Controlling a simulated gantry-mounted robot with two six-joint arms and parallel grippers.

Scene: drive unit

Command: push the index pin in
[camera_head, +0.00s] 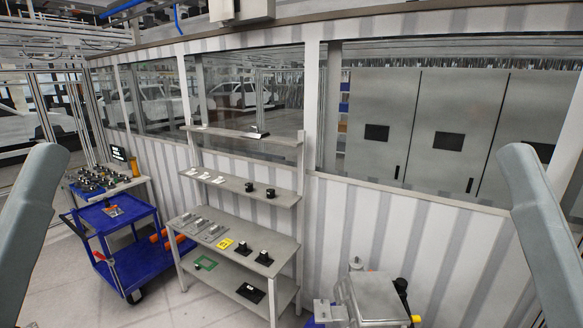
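A grey metal unit (372,297), which looks like the drive unit, stands at the bottom edge, right of centre, and is cut off by the frame. A black knob-like part (401,286) sits at its right side, with a small yellow part (415,319) below it. A light grey bracket (324,311) is at its left. I cannot tell which of these parts, if any, is the index pin. Only grey links of my two arms show, at the left and right edges. Both grippers are out of view.
A grey shelf bench (222,250) with small black and grey parts stands left of centre against a striped wall. A blue cart (117,232) is farther left, beside a table (140,180) holding many parts. Grey cabinets (447,125) show behind the window. Floor at lower left is clear.

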